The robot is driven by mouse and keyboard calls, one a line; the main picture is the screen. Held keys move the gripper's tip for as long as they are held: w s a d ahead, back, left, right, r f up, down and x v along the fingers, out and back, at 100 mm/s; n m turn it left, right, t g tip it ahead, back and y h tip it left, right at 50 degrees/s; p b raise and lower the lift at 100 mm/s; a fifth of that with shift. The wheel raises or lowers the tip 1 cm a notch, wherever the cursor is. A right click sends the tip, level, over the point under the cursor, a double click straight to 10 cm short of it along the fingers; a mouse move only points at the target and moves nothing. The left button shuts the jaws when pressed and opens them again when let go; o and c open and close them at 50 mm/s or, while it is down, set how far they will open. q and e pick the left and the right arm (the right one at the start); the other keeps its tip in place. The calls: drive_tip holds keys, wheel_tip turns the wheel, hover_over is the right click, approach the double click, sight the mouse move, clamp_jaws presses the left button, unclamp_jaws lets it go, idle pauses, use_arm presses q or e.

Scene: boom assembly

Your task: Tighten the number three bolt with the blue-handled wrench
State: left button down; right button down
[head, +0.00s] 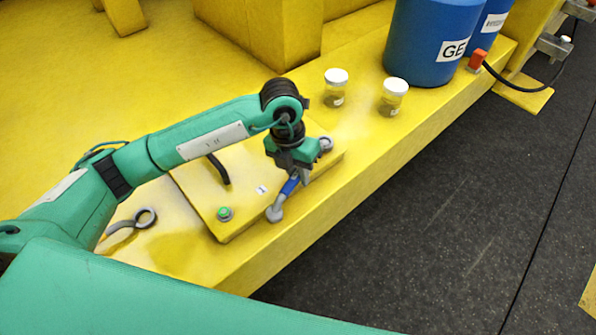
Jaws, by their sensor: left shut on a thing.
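My left gripper (297,174) points down over the front edge of the yellow hatch plate (212,190). It is shut on the blue-handled wrench (290,186). The wrench slants down toward the viewer, its grey end (275,213) at the plate's front edge; its other end is partly hidden by the gripper. I cannot tell whether that grey end is around a bolt. A grey round bolt-like part (325,144) shows at the plate's right corner, and a green-topped one (224,213) at the near-left corner. The bolt numbers are not readable. My right gripper is out of view.
A dark grey ring-ended tool (135,221) lies left of the plate. A black handle (219,168) rises from the plate. Two white-lidded jars (336,88) (393,97) and a blue barrel (430,40) stand farther right. The yellow ledge drops off to dark floor (430,220).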

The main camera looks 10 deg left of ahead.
use_arm(q)
drive_tip(key=shift+a, duration=0.1)
idle(0.3)
drive_tip(key=shift+w+a+m+b, duration=0.15)
drive_tip(key=shift+a+m+b, duration=0.15)
drive_tip(key=shift+b, duration=0.15)
drive_tip(key=shift+w+a+m+b, duration=0.15)
drive_tip(key=shift+a+m+b, duration=0.25)
drive_tip(key=shift+b, duration=0.05)
idle(0.4)
drive_tip(key=shift+w+a+m+b, duration=0.15)
drive_tip(key=shift+a+m+b, duration=0.15)
drive_tip(key=shift+b, duration=0.15)
